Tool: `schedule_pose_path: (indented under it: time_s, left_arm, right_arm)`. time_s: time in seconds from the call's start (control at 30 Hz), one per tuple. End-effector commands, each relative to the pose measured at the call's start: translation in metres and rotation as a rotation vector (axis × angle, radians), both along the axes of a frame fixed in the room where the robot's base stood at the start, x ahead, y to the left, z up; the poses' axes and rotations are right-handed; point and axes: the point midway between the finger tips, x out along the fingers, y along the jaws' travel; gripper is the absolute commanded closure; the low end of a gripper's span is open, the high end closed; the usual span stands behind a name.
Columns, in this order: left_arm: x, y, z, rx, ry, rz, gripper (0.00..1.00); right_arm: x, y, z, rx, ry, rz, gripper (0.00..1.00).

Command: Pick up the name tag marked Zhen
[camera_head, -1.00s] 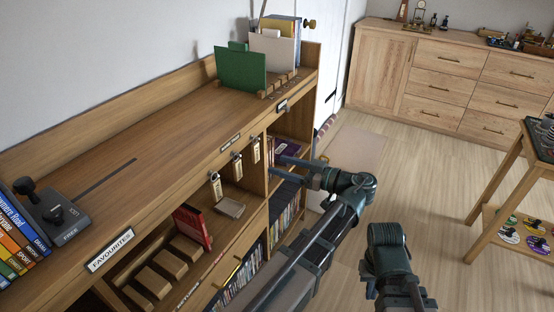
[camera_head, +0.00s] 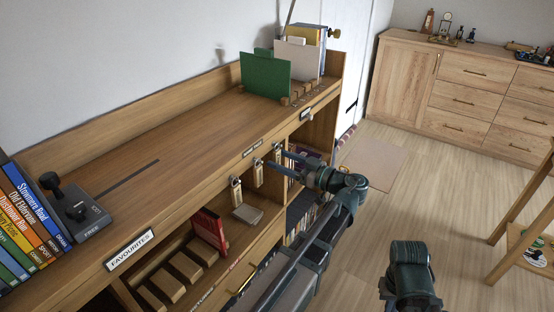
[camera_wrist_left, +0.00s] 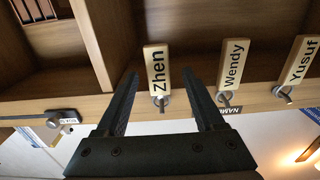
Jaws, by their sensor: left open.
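Three wooden name tags hang from hooks under the top edge of the shelf unit. The Zhen tag (camera_wrist_left: 157,70) is the leftmost in the left wrist view, which is upside down. In the head view the Zhen tag (camera_head: 278,150) is the rightmost and farthest, partly covered by my gripper. The Wendy tag (camera_wrist_left: 232,66) and the Yusuf tag (camera_wrist_left: 301,60) hang beside it. My left gripper (camera_head: 277,158) is open and empty at the Zhen tag. In the wrist view its fingers (camera_wrist_left: 162,86) point at the tag from either side; contact is not visible.
The shelf top (camera_head: 150,165) is mostly bare, with a green folder (camera_head: 264,76) in a rack at the far end. A red case (camera_head: 210,232) stands in the shelf below the tags. A wooden cabinet (camera_head: 470,95) is at the back.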

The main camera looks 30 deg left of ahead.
Motion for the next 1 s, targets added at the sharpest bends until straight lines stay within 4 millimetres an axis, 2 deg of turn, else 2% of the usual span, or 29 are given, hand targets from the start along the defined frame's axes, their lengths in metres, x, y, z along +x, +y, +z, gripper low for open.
schedule_pose_path:
  time_s: [0.23,0.53,0.77,1.0]
  left_arm:
    - [0.001,0.009,0.001,0.0,0.0,0.002,0.3]
    - [0.005,0.049,0.002,0.0,0.0,0.002,0.3]
    - [0.006,0.052,0.002,0.0,0.0,0.0,0.3]
    - [0.006,0.051,0.002,0.0,0.0,0.0,0.71]
  right_arm:
    - [0.0,0.0,0.001,0.0,0.0,0.0,1.0]
    - [0.0,0.0,0.002,0.0,0.0,0.0,1.0]
    - [0.0,0.0,0.002,0.0,0.0,0.0,1.0]
    - [0.0,0.0,0.002,0.0,0.0,0.0,1.0]
